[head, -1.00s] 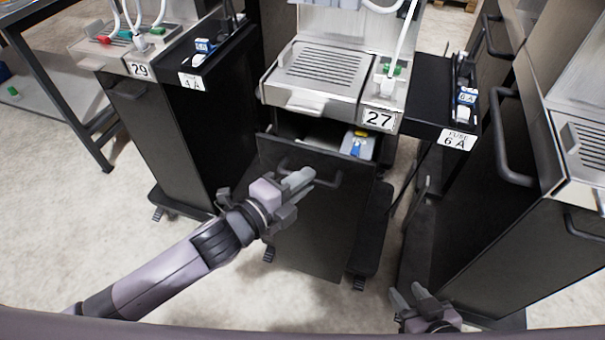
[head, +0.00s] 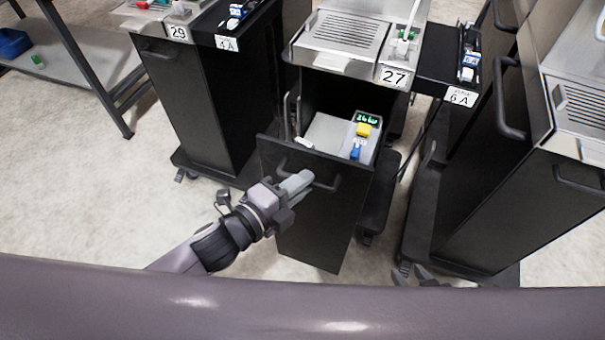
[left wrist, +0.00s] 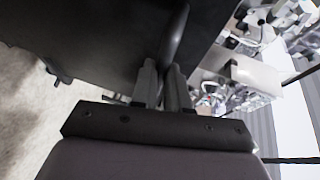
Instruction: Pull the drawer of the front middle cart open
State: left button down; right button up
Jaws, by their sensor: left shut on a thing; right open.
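The front middle cart (head: 345,67), labelled 27, has its black drawer (head: 310,222) pulled well out toward me. Inside the drawer a light box with a green display, a yellow part and a blue part (head: 356,152) shows. My left gripper (head: 300,181) is shut on the drawer's dark bar handle (head: 334,184). In the left wrist view the handle (left wrist: 176,32) runs between the two fingers (left wrist: 163,80).
A cart labelled 29 (head: 165,95) stands to the left, and another dark cart (head: 500,215) stands close on the right. A metal-framed table (head: 95,75) is at the far left. Pale floor is clear at the lower left.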

pick_arm(q)
jog(key=shift+s+a, duration=0.2)
jog(key=shift+s, duration=0.35)
jog(key=c, duration=1.1)
grip_release()
jog(key=shift+c, duration=0.2)
jog(key=v, duration=0.7)
